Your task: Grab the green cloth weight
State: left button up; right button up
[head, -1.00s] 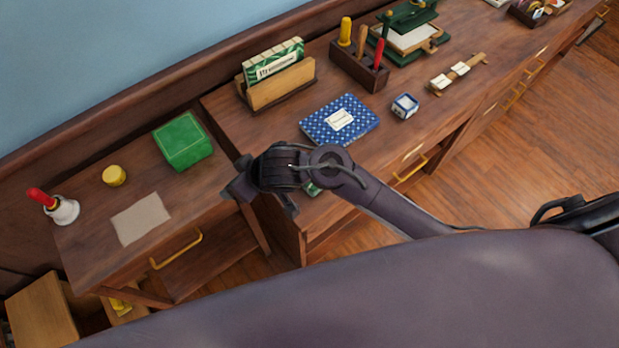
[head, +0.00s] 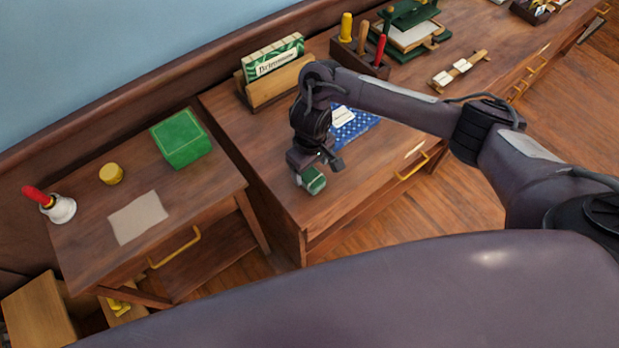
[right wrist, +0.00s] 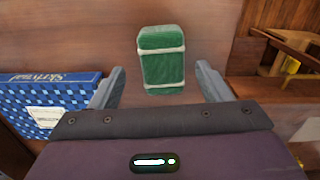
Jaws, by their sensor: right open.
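The green cloth weight (head: 312,180) is a small green block with pale bands, lying on the desk near its front left corner. In the right wrist view the weight (right wrist: 162,60) lies ahead of the fingertips, roughly midway between them. My right gripper (head: 318,163) is over it, and its fingers (right wrist: 160,85) are spread open with nothing between them that they grip. In the head view the gripper hides part of the weight. My left gripper is not in view.
A blue dotted booklet (head: 352,124) lies behind the right gripper, partly hidden. A wooden holder with a green box (head: 274,77) stands behind. A green box (head: 181,138), a yellow disc (head: 111,174), a paper sheet (head: 137,217) and a red-handled bell (head: 60,209) sit on the lower left table.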

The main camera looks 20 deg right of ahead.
aim_at(309, 173)
jog(key=f, duration=0.4)
jog(key=shift+a, duration=0.2)
jog(key=c, duration=1.3)
jog(key=shift+c, duration=0.7)
jog(key=shift+r, duration=0.1)
